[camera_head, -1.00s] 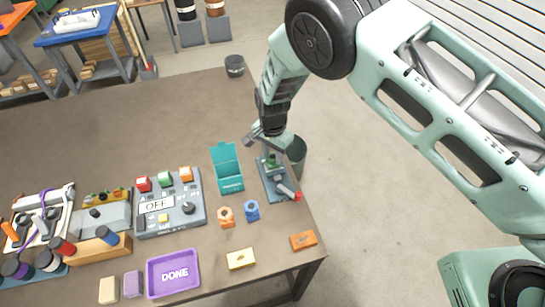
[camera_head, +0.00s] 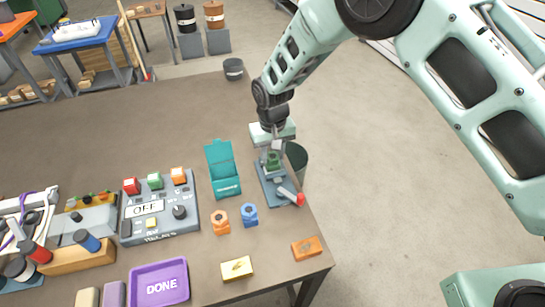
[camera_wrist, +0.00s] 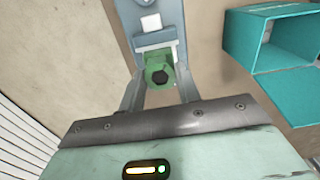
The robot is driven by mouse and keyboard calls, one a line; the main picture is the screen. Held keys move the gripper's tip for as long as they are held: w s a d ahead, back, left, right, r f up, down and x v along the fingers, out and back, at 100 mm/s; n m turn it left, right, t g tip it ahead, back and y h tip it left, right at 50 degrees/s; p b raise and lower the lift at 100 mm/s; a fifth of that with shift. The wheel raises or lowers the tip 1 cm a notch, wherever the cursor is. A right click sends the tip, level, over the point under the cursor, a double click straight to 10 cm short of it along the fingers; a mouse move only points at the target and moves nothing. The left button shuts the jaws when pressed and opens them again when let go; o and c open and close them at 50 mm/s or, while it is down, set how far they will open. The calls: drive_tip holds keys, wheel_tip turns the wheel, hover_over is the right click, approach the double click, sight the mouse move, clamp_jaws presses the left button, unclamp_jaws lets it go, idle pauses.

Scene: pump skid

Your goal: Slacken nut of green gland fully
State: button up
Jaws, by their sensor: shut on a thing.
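The green gland nut (camera_head: 273,158) sits on a small grey-blue pump stand (camera_head: 268,185) at the right side of the table. In the wrist view the green nut (camera_wrist: 158,73) shows a dark round centre and lies between my two fingers. My gripper (camera_head: 273,148) comes down from above and is shut on the nut; in the wrist view its fingers (camera_wrist: 158,88) reach along both sides of it. A white block (camera_wrist: 151,22) and plate lie just beyond the nut on the stand. The nut's threads are hidden.
A red-tipped lever (camera_head: 291,197) lies at the stand's front. An open teal box (camera_head: 224,172) stands left of it. Orange (camera_head: 220,218) and blue (camera_head: 250,215) glands, a control panel reading OFF (camera_head: 160,210) and a purple DONE tray (camera_head: 160,283) are further left.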

sight(273, 155)
drive_tip(key=n+b, duration=0.2)
drive_tip(key=n, duration=0.3)
drive_tip(key=shift+n, duration=0.3)
idle(0.4)
drive_tip(key=o, duration=1)
wheel_tip(273, 155, up, 17)
drive_tip(key=b, duration=0.3)
drive_tip(key=shift+r, duration=0.2)
